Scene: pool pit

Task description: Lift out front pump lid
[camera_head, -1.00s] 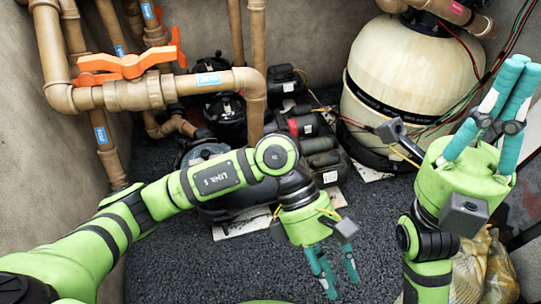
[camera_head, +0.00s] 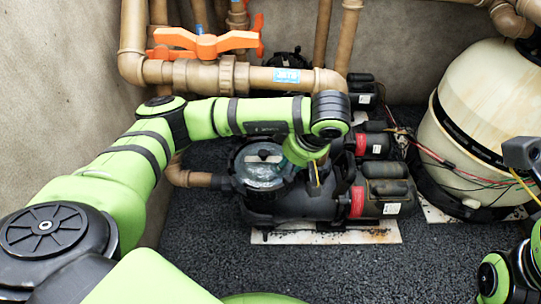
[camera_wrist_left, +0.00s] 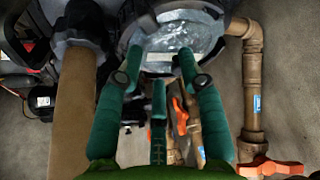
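The front pump (camera_head: 290,203) is black and lies on a pale slab. Its round, see-through lid (camera_head: 258,176) sits on the pump's left end, inside a dark ring. My left gripper (camera_head: 292,163) is at the right side of the lid, and its fingers are mostly hidden in the head view. In the left wrist view, its teal fingers (camera_wrist_left: 160,55) are spread apart and point at the clear lid (camera_wrist_left: 182,40). Nothing shows between them, and I cannot tell if they touch the lid. My right gripper's fingers are out of view; only part of my right arm shows at the right edge.
Brown pipes with orange valve handles (camera_head: 205,41) run behind and left of the pump. More pumps (camera_head: 378,142) stand behind it. A large cream filter tank (camera_head: 480,100) with loose wires stands at the right. Dark gravel (camera_head: 340,268) in front is clear.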

